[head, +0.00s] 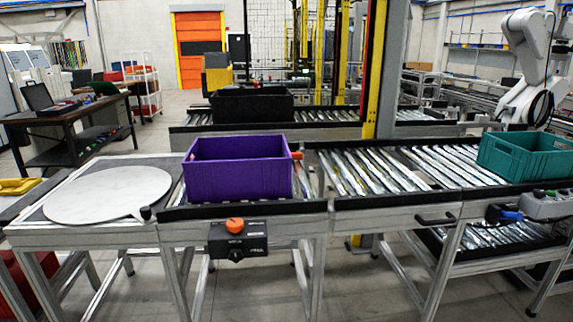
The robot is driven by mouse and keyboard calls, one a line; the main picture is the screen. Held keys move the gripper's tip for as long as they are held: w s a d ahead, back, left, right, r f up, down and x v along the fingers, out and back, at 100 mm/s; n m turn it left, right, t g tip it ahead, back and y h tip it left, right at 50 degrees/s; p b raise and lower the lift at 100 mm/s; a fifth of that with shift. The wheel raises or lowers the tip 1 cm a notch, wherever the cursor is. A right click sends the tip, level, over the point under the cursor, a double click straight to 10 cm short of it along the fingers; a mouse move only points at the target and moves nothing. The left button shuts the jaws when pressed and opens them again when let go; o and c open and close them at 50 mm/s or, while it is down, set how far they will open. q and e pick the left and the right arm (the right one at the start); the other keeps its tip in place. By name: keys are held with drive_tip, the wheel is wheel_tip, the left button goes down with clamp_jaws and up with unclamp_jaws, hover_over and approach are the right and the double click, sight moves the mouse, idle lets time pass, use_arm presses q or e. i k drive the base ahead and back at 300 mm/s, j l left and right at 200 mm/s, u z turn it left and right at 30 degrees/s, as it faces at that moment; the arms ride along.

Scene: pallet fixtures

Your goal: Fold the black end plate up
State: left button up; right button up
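Neither of my grippers is in view. I cannot tell for certain which part is the black end plate. A black strip (245,208) runs along the front edge of the conveyor section under the purple crate (240,180). A short black knob (146,214) stands at the corner between the white round disc (105,194) and that section. A black handle (436,219) sits on the front of the roller conveyor (385,170). An orange knob (297,156) shows at the right of the purple crate.
A teal crate (525,155) rests on the rollers at the right. A black control box (238,240) with an orange knob hangs on the front frame. A black crate (252,104) sits on the rear conveyor. A white robot arm (527,70) stands at the back right. The rollers between the crates are clear.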

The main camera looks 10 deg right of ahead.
sight(13, 211)
drive_tip(key=u, duration=1.45)
drive_tip(key=i+l+z, duration=0.2)
drive_tip(key=i, duration=0.4)
drive_tip(key=j, duration=0.1)
